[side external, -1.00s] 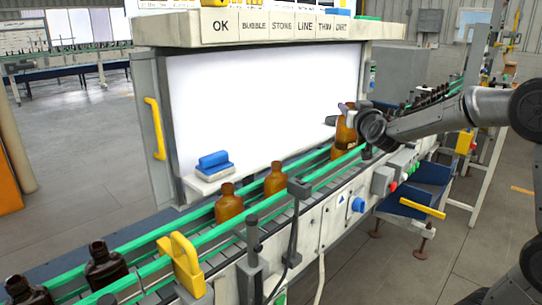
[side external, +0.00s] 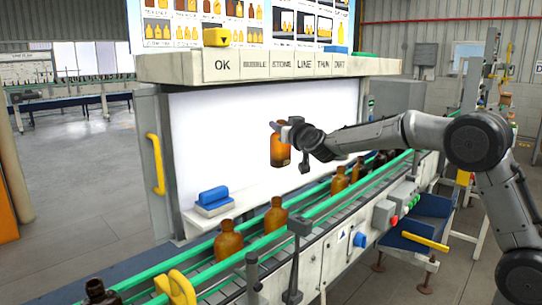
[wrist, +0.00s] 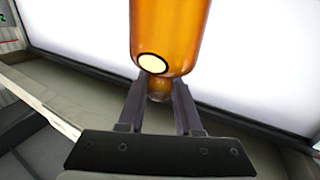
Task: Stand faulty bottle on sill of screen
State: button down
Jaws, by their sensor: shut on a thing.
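My gripper (side external: 276,127) is shut on an amber bottle (side external: 280,149) at its neck. The bottle hangs upright in the air in front of the bright white screen (side external: 215,135), clear of the conveyor. In the wrist view, the amber bottle (wrist: 172,30) fills the top middle, with a pale round spot on it. Its neck sits between the two dark fingers (wrist: 160,100).
A blue-handled block (side external: 213,196) rests on the left end of the sill. Amber bottles (side external: 228,240) stand on the conveyor between green rails (side external: 150,272). A shelf labelled OK to DIRT (side external: 270,67) overhangs the screen. The sill right of the block looks free.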

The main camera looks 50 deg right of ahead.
jog(key=w+d+f, duration=0.1)
jog(key=w+f, duration=0.4)
jog(key=f, duration=0.4)
jog(key=shift+d, duration=0.15)
jog(key=shift+f, duration=0.15)
jog(key=c, duration=0.6)
grip_release()
send_near(281, 159)
jog(key=x, duration=0.5)
jog(key=shift+w+d+f, duration=0.1)
jog(key=shift+w+d, duration=0.05)
jog(key=shift+w, duration=0.2)
